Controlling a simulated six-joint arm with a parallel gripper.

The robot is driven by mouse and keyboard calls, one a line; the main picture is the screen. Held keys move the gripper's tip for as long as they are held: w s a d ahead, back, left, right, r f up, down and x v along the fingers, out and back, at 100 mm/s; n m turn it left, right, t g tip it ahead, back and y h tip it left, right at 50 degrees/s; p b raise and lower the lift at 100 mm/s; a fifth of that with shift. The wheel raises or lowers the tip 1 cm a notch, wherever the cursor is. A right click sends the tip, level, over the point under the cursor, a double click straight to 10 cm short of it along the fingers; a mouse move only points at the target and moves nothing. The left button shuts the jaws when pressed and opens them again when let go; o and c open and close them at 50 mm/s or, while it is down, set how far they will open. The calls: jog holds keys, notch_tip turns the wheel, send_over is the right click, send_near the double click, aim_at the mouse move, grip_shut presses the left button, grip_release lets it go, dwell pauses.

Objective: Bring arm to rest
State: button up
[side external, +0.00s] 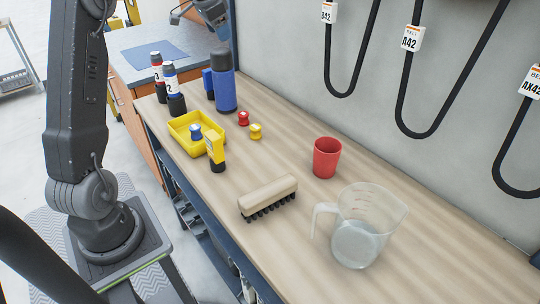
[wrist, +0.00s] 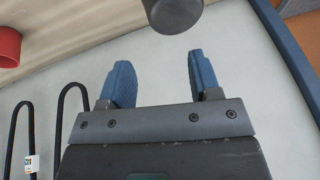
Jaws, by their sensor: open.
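My gripper (wrist: 158,82) is in the wrist view, its two blue fingers spread apart with nothing between them. Pale wall shows behind the fingers. A dark grey round end (wrist: 174,12), which looks like the cap of the blue flask (side external: 225,95), shows at the top edge beyond the fingers, apart from them.
On the wooden bench (side external: 215,195) stand two labelled bottles, a yellow tray (side external: 180,138), a yellow-and-black tool (side external: 215,150), a brush (side external: 268,195), a red cup (side external: 326,158) and a clear jug (side external: 362,225). Belts (side external: 408,125) hang on the wall. A blue post (wrist: 290,45) stands right in the wrist view.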

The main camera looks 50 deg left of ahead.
jog(key=s+d+r, duration=0.2)
jog(key=s+d, duration=0.3)
jog(key=d, duration=0.7)
jog(key=s+d+r, duration=0.2)
jog(key=s+d, duration=0.3)
jog(key=d, duration=0.7)
jog(key=s+d+f, duration=0.3)
jog(key=s+d, duration=0.2)
jog(key=s, duration=0.3)
jog(key=s+d+f+n+t+h, duration=0.1)
jog(key=s+d+f, duration=0.3)
jog(key=s+d, duration=0.2)
jog(key=shift+s+d+f, duration=0.2)
jog(key=shift+s+f, duration=0.05)
jog(key=shift+s, duration=0.6)
